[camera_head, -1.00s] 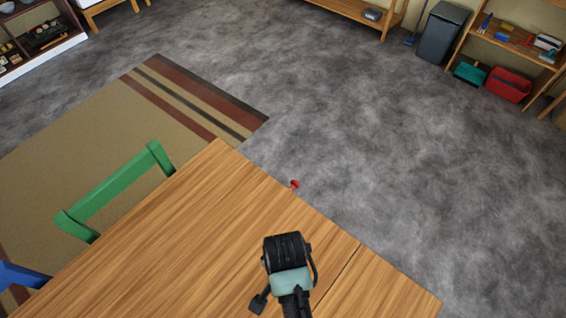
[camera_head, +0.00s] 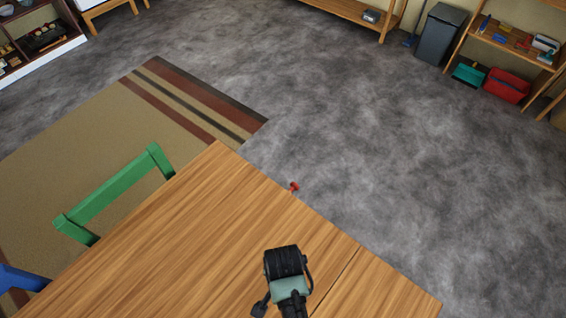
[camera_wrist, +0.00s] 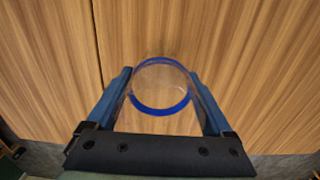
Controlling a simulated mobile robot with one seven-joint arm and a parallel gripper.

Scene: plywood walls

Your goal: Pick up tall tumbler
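The tall tumbler (camera_wrist: 160,111) is clear with a blue rim and shows in the wrist view, seen from above. My gripper (camera_wrist: 160,72) is spread wide, with one blue finger on the left of the tumbler and one on the right. The rim lies between the fingers, close to both; I cannot tell if either touches it. In the head view my wrist (camera_head: 287,284) is over the wooden table, and the tumbler cannot be made out there.
The wooden table (camera_head: 190,225) is bare around my arm, with a seam across it. A small red object (camera_head: 294,187) is at its far edge. A green chair (camera_head: 110,195) stands at the left side, with a blue chair (camera_head: 20,278) nearer.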

